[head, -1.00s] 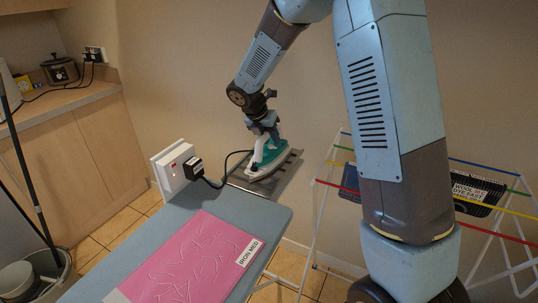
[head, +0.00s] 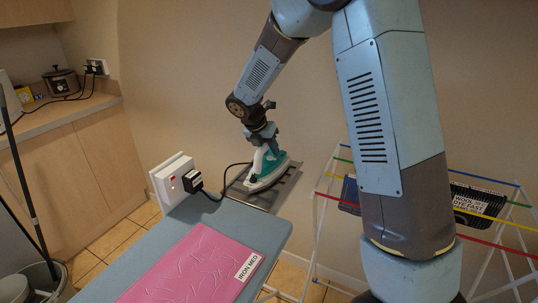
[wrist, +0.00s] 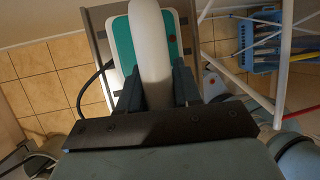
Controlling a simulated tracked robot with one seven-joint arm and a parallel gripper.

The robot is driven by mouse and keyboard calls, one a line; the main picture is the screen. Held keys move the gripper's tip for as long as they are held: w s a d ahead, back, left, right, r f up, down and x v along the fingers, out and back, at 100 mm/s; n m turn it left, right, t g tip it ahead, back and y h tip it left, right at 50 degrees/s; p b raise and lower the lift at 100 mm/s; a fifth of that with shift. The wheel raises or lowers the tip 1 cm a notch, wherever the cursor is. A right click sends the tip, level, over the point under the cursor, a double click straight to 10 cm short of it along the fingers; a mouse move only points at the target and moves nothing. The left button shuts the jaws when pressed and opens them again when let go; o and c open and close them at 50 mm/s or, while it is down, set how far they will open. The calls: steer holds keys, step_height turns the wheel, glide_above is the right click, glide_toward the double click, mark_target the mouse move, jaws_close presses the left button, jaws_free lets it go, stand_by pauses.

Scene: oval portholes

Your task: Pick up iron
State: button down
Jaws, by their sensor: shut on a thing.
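The iron (head: 268,170), teal and white, is at the metal rest plate (head: 287,186) at the far end of the ironing board. I cannot tell whether its sole touches the plate. My gripper (head: 266,143) comes down on the iron from above and is shut on its handle. In the wrist view, the white handle (wrist: 150,45) runs between the two dark fingers of my gripper (wrist: 156,88), with the teal body (wrist: 122,42) below. A black cord runs from the iron to a plug (head: 193,181) in a white wall-type socket (head: 166,182).
Pink cloth (head: 200,265) labelled "IRON MED" lies on the blue-grey board (head: 150,250). A counter (head: 65,113) with a cooker (head: 61,80) and a bucket (head: 45,280) are at left.

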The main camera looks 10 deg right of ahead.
mark_target(268, 167)
steer(key=shift+w+r, duration=0.1)
steer(key=shift+r, duration=0.45)
steer(key=s+a+r, duration=0.2)
steer(key=s+r, duration=0.9)
steer(key=s, duration=0.3)
steer(key=shift+a+r, duration=0.35)
steer(key=c, duration=1.3)
jaws_free()
jaws_close()
